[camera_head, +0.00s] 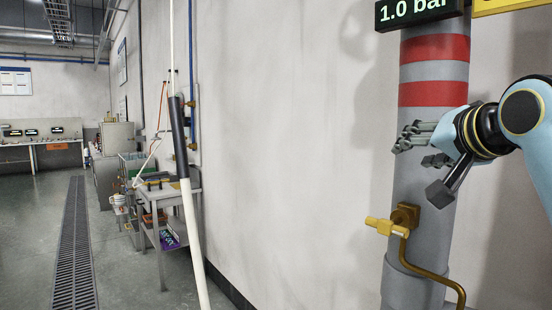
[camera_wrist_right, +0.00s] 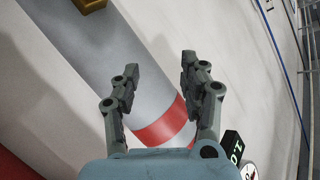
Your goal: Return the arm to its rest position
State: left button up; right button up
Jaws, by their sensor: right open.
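My right arm (camera_head: 525,115) is light blue and comes in from the right edge of the head view. Its right gripper (camera_head: 418,160) is in front of a grey pipe with red bands, fingers pointing left and apart. In the right wrist view the same gripper (camera_wrist_right: 160,78) shows two separated fingers with nothing between them, and the pipe lies behind them. I cannot tell whether the fingers touch the pipe. My left gripper is not in view.
The grey pipe (camera_head: 428,220) carries a brass valve (camera_head: 385,227) just below the gripper and a "1.0 bar" display (camera_head: 418,10) above. A white pole (camera_head: 190,220) leans at centre left, near a cart (camera_head: 160,200). A floor grate (camera_head: 75,250) runs along the left floor.

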jog(key=s+d+f+n+g+h, duration=0.1)
jog(key=s+f+n+g, duration=0.15)
jog(key=s+f, duration=0.5)
jog(key=s+f+n+g, duration=0.1)
jog(key=s+f+g, duration=0.3)
jog(key=f, duration=0.7)
jog(key=s+d+f+n+g, duration=0.1)
jog(key=s+f, duration=0.3)
jog(key=s, duration=0.4)
jog(key=s+f+n+g, duration=0.1)
jog(key=s+f+g, duration=0.1)
jog(key=s+f, duration=0.35)
jog(key=s+d+f+n+g, duration=0.1)
jog(key=s+f+n, duration=0.15)
jog(key=s, duration=0.65)
jog(key=s+d+f+m+g+h+b, duration=0.2)
jog(key=f+b, duration=0.6)
jog(key=f, duration=2.8)
jog(key=s+d+f+g+y+b, duration=0.1)
jog(key=s+f+b, duration=0.4)
jog(key=s+f, duration=1.4)
jog(key=shift+s+d+f+n+b, duration=0.3)
jog(key=shift+f+n+b, duration=0.1)
jog(key=shift+f, duration=0.55)
jog(key=shift+w, duration=0.15)
